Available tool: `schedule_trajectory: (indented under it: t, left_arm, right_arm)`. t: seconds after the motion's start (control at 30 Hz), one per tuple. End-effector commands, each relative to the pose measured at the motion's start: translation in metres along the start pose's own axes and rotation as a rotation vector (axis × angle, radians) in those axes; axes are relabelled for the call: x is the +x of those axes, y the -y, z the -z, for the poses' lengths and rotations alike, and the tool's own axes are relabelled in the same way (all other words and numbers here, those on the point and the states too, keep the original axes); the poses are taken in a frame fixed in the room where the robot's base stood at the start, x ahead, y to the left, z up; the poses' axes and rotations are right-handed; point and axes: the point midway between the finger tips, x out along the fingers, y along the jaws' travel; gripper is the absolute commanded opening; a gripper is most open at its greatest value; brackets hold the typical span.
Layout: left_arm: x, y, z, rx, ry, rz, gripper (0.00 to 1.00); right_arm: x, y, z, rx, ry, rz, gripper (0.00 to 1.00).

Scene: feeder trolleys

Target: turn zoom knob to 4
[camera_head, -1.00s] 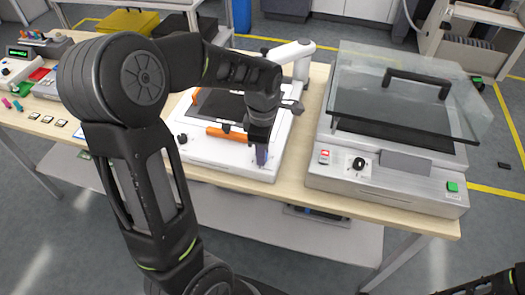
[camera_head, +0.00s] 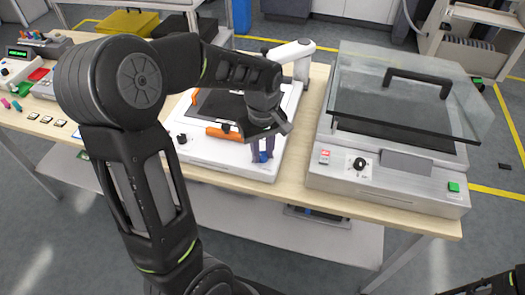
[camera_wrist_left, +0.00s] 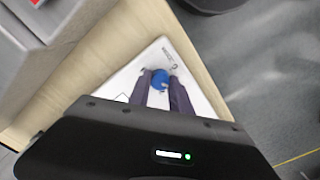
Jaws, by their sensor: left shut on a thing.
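My left gripper (camera_head: 262,153) points down at the front right corner of the white machine (camera_head: 210,151). It is shut on a blue knob, the zoom knob, whose blue shows between the fingers. In the left wrist view the blue knob (camera_wrist_left: 160,78) sits between the two dark fingers (camera_wrist_left: 162,92). Small printed marks lie on the white panel beside it, too small to read. The knob's setting cannot be told. Part of my right arm shows at the lower right corner; its gripper is not in view.
A black knob (camera_head: 182,139) is at the machine's front left, and a white arm (camera_head: 290,49) stands at its back right. A grey machine with a clear lid (camera_head: 408,92) stands to the right on the wooden table (camera_head: 312,125). Small parts and a green display unit are at far left.

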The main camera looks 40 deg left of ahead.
Motion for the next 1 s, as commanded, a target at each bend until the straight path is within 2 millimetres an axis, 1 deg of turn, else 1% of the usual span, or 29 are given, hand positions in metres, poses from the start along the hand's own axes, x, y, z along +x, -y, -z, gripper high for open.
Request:
schedule_trajectory:
  t: [1.0]
  left_arm:
    - [-0.0010, -0.0005, 0.0004, 0.964, -0.002, 0.000, 0.00]
  right_arm:
    - [0.0000, 0.0000, 0.0000, 0.000, 0.000, 0.000, 0.34]
